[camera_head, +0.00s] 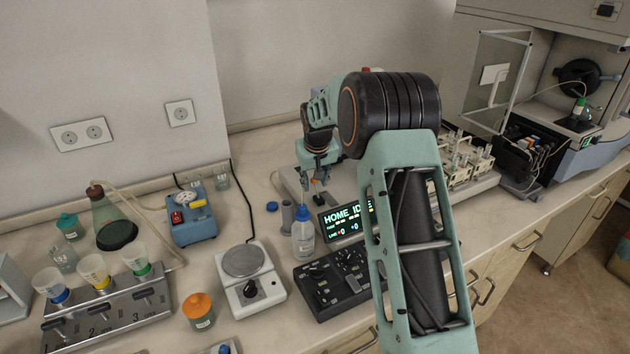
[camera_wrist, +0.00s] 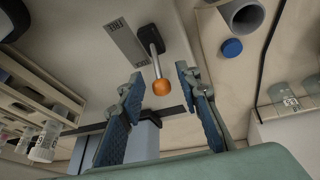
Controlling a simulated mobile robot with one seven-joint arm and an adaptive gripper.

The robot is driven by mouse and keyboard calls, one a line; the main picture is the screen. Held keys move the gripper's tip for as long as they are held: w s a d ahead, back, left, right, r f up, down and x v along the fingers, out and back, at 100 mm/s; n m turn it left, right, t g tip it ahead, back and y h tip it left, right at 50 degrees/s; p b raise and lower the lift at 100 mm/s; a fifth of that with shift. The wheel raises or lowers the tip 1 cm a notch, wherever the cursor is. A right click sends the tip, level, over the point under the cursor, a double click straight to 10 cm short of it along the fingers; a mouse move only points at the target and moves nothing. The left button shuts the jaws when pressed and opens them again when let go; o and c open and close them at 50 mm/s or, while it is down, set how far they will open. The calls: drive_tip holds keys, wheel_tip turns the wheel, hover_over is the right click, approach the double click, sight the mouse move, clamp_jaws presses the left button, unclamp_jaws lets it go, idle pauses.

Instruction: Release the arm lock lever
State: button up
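The arm lock lever (camera_wrist: 156,68) shows in the wrist view as a thin metal rod rising from a dark mount, with an orange ball knob (camera_wrist: 161,88) at its end. A grey label plate (camera_wrist: 127,42) lies beside the mount. My gripper (camera_wrist: 160,76) is open, with one blue-padded finger on each side of the knob. Clear gaps show between the knob and both fingers, and neither appears to touch it. In the head view my gripper (camera_head: 316,188) points down behind the lit display; the lever is small there and partly hidden.
A white bottle with a blue cap (camera_head: 303,240), a grey cylinder (camera_head: 287,215) and the display (camera_head: 345,219) stand close to my gripper. A black control panel (camera_head: 340,280) lies in front. A rack of vials (camera_head: 464,160) stands to the right, partly behind my arm.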

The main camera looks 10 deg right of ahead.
drive_tip(key=shift+c, duration=0.6)
clamp_jaws()
